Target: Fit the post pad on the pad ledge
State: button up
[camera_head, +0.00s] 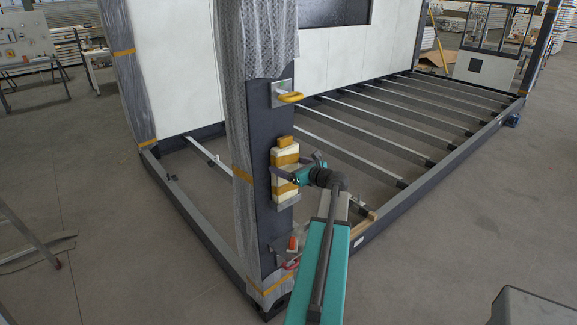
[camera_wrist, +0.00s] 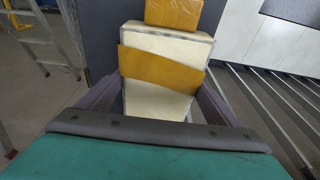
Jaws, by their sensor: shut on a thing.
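The post pad (camera_head: 287,159) is a cream block with orange-yellow bands. It stands upright against the dark face of the corner post (camera_head: 263,225). In the wrist view the pad (camera_wrist: 165,43) fills the middle, with one band slanting across it. My gripper (camera_head: 288,176) is shut on the pad, with a grey finger on each side in the wrist view (camera_wrist: 157,92). The pad ledge (camera_head: 288,202) is a small grey metal plate on the post, right at the pad's lower end. I cannot tell whether the pad touches it.
A yellow block (camera_wrist: 173,13) shows at the pad's top end. A plate with a yellow handle (camera_head: 290,97) sticks out higher on the post. A bracket with a red-orange piece (camera_head: 292,243) is lower down. Clear wrap (camera_head: 236,120) covers the post's left side. Floor beams (camera_head: 375,150) lie behind.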

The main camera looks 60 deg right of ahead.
jog(key=shift+f+b, duration=0.4)
jog(key=shift+f, duration=0.4)
jog(key=o, duration=1)
jog(key=shift+s, duration=0.1)
jog(key=b+v, duration=0.3)
jog(key=v, duration=1)
jog(key=shift+s+a+r, duration=0.15)
jog(key=shift+s+a, duration=0.05)
jog(key=shift+s, duration=0.15)
